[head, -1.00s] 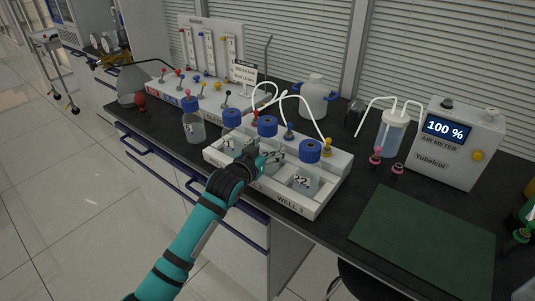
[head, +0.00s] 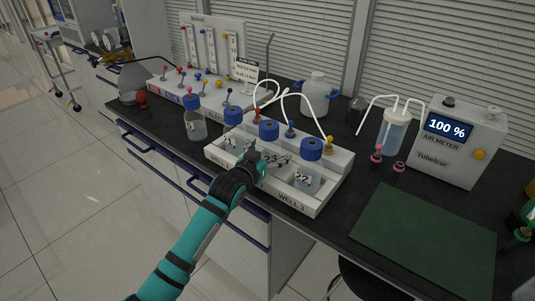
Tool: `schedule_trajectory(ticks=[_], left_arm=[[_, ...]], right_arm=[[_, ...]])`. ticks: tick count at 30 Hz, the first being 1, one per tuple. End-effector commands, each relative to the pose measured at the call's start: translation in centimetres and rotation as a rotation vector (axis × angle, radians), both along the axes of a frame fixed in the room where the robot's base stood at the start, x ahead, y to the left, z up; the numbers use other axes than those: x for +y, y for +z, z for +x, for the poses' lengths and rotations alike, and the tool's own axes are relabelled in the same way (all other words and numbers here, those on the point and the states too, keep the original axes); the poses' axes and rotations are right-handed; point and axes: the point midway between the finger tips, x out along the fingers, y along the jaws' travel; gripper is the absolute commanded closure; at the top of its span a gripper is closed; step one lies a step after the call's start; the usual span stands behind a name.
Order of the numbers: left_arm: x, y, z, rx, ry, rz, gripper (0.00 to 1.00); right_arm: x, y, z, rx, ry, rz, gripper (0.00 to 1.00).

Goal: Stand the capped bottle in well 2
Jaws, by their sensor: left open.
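Three blue-capped bottles stand in a white rack (head: 325,203) with a front label reading WELL 3 at its right end. The right bottle (head: 308,178) is marked 22. The middle bottle's cap (head: 269,130) rises behind my left gripper (head: 253,152), and its body is partly hidden. The left bottle's cap (head: 233,115) is at the rack's left end. Another blue-capped bottle (head: 197,129) stands on the bench left of the rack. My left gripper is open and close in front of the middle bottle; contact cannot be told. My right gripper is not seen.
A dark green mat (head: 428,233) lies right of the rack, clear. An air meter (head: 455,143) reading 100 % stands behind it. White tubes arch above the rack. A valve panel (head: 205,95) and a white jug (head: 318,95) stand behind.

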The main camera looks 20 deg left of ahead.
Motion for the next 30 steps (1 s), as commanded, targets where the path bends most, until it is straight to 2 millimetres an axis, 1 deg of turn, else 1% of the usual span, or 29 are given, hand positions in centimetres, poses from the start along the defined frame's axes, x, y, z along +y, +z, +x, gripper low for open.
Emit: schedule_trajectory(ticks=[2, 5, 8, 15, 19, 24, 30], left_arm=[[0.0, 0.5, 0.0, -0.002, 0.000, 0.000, 0.10], [0.2, 0.5, -1.2, -0.001, -0.001, 0.000, 0.10], [0.5, 0.8, -3.0, -0.001, 0.000, 0.002, 0.10], [1.3, 1.8, -8.1, 0.000, 0.000, 0.001, 0.10], [1.6, 2.2, -10.1, 0.000, 0.000, 0.000, 0.10], [1.8, 2.6, -11.4, -0.001, 0.000, 0.000, 0.10], [1.8, 2.7, -11.6, 0.000, 0.001, 0.000, 0.10]], right_arm=[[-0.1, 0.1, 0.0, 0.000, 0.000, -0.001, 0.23], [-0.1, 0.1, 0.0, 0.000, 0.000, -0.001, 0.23], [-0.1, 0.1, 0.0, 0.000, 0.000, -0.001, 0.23], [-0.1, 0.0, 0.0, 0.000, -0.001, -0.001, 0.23], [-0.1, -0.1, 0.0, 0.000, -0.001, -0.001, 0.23], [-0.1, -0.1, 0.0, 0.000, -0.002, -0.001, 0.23], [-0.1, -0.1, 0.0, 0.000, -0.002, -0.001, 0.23]])
